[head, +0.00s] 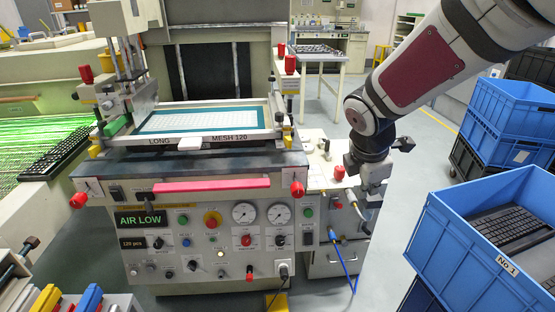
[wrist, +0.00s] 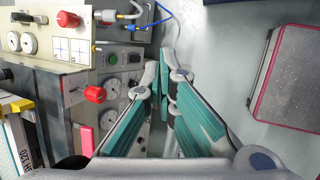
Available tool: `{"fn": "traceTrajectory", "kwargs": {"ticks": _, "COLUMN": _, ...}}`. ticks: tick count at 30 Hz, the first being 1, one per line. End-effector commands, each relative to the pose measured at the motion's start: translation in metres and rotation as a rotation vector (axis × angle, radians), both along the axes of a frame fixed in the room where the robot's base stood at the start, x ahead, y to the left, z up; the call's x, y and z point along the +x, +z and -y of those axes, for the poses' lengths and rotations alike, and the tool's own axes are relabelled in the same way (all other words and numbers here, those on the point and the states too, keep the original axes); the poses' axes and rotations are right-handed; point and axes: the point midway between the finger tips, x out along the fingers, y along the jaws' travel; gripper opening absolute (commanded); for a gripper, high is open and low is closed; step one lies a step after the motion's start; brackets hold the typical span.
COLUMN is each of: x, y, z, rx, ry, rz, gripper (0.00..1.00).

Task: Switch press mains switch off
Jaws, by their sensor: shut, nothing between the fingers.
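The screen-printing press (head: 200,236) stands in the middle of the head view, its front panel carrying knobs, lamps, two gauges and a lit "AIR LOW" display (head: 140,219). No label legible here marks the mains switch, so I cannot tell which control it is. A small side panel with a green button (head: 308,212) is at the press's right end; a green button (wrist: 112,58) also shows in the wrist view. My gripper (head: 368,228) points down, just right of the press's right end. In the wrist view my gripper (wrist: 165,78) is shut and empty, its fingertips right of the controls and apparently apart from them.
A blue hose (head: 342,258) hangs below my gripper. Red knobs (head: 297,189) stick out from the press front. Blue crates (head: 450,235) stand at the right, one holding keyboards. Grey floor is open between press and crates.

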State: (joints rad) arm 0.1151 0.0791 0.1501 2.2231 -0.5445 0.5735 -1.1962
Motion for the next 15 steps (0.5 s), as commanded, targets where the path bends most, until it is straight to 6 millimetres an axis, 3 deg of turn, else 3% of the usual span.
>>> {"fn": "traceTrajectory", "kwargs": {"ticks": 1, "x": 0.016, "y": -0.025, "z": -0.001, "rx": -0.024, "ry": 0.085, "rz": -0.031, "gripper": 0.00}}
{"fn": "traceTrajectory", "kwargs": {"ticks": 6, "x": 0.059, "y": -0.087, "z": -0.006, "rx": -0.103, "ry": 0.395, "rz": -0.110, "gripper": 0.00}}
{"fn": "traceTrajectory", "kwargs": {"ticks": 15, "x": 0.116, "y": -0.213, "z": -0.027, "rx": -0.193, "ry": 0.946, "rz": -0.210, "gripper": 0.00}}
